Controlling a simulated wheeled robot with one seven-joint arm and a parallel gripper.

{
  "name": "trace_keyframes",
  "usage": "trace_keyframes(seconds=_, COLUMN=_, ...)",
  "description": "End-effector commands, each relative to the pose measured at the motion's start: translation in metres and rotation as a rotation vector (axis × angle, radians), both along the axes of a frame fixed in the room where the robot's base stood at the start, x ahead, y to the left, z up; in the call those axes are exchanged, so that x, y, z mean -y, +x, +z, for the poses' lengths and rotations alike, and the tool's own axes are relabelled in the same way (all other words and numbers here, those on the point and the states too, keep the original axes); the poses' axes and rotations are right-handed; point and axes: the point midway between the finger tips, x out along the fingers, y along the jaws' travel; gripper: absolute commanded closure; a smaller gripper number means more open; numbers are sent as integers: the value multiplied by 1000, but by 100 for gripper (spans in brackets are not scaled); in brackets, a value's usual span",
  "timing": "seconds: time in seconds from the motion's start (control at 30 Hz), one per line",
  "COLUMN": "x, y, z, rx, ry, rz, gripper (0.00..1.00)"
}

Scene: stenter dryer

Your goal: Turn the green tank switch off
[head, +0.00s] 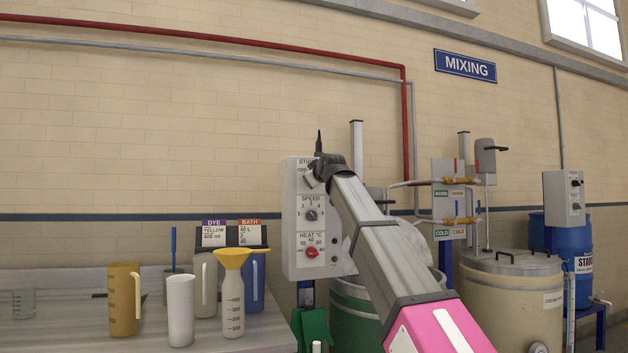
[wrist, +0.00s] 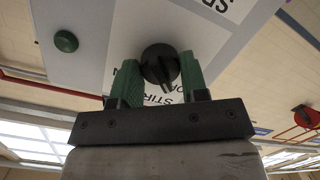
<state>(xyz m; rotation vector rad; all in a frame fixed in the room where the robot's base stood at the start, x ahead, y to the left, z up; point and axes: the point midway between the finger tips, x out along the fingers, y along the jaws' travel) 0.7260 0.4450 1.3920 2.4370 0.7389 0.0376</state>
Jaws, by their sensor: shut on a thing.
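The grey control box (head: 290,215) of the green tank (head: 350,318) has STIR, SPEED and HEAT controls from top to bottom. My gripper (head: 318,170) is at the STIR control at the top, and my arm hides most of that switch in the head view. In the wrist view the black STIR knob (wrist: 158,60) sits between the two green fingers of my gripper (wrist: 161,76), which is shut on it. The knob's label is partly covered by the fingers and knob, so its exact setting is hard to read.
Below STIR are the dark SPEED knob (head: 311,215) and red HEAT knob (head: 311,252). A green round button (wrist: 66,41) is on the panel. The bench (head: 230,335) at left holds jugs and a yellow funnel (head: 233,257). A cream tank (head: 510,300) stands right.

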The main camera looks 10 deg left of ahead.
Motion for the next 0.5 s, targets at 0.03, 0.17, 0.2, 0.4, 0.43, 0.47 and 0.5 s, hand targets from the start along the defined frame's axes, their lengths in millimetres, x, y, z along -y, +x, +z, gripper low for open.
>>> trace_keyframes(seconds=0.03, x=0, y=0, z=0, rx=1, ry=-2, rz=0, gripper=83)
trace_keyframes(seconds=0.17, x=0, y=0, z=0, rx=1, ry=-2, rz=1, gripper=83)
trace_keyframes(seconds=0.2, x=0, y=0, z=0, rx=1, ry=-2, rz=1, gripper=50)
trace_keyframes(seconds=0.4, x=0, y=0, z=0, rx=0, ry=-1, rz=1, gripper=34)
trace_keyframes(seconds=0.43, x=0, y=0, z=0, rx=0, ry=-1, rz=1, gripper=34)
trace_keyframes(seconds=0.47, x=0, y=0, z=0, rx=-1, ry=0, rz=1, gripper=34)
trace_keyframes(seconds=0.5, x=0, y=0, z=0, rx=0, ry=0, rz=0, gripper=34)
